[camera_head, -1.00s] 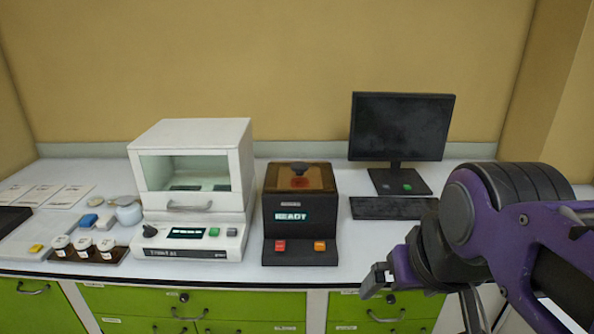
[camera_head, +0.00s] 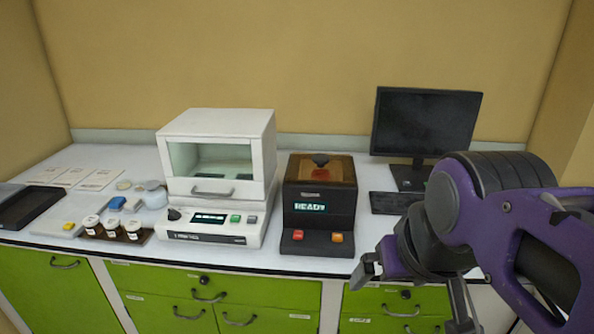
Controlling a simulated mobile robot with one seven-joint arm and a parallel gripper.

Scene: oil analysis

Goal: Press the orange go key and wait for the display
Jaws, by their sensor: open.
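The black analyzer (camera_head: 318,212) stands on the bench right of the white instrument. Its display (camera_head: 309,207) reads "READY". On its front ledge are a red key (camera_head: 298,235) at left and the orange key (camera_head: 337,238) at right. Its brown, see-through lid (camera_head: 320,169) is closed. My gripper (camera_head: 412,292) is open and empty, in front of the bench edge, to the right of and lower than the orange key.
A white balance-like instrument (camera_head: 216,180) stands left of the analyzer. A monitor (camera_head: 425,124) and keyboard (camera_head: 392,203) are at the back right, the keyboard partly behind my arm. Green drawers (camera_head: 210,290) are below.

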